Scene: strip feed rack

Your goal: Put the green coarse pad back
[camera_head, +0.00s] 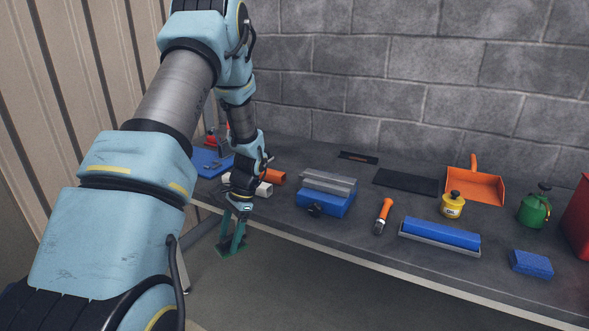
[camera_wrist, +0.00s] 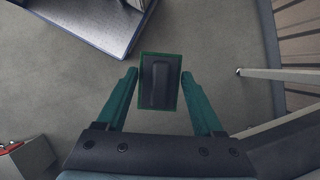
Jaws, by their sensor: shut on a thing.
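My gripper (camera_head: 232,236) hangs downward at the left, in front of the bench's front edge, with the floor behind it. It is shut on the green coarse pad (camera_head: 229,250), which shows as a dark green piece at the fingertips. In the wrist view my gripper (camera_wrist: 160,84) has its two green fingers on either side of the pad (camera_wrist: 146,96). The pad is a small rectangle with a green rim and a dark raised block, like a handle, in its middle. Its underside is hidden.
The dark bench (camera_head: 355,233) runs along a block wall. On it are a blue block with a grey top (camera_head: 326,199), an orange-handled brush (camera_head: 384,214), a blue-and-grey bar (camera_head: 438,237), an orange dustpan (camera_head: 474,186), and a black mat (camera_head: 405,183). A blue tray (camera_head: 203,162) is at the left.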

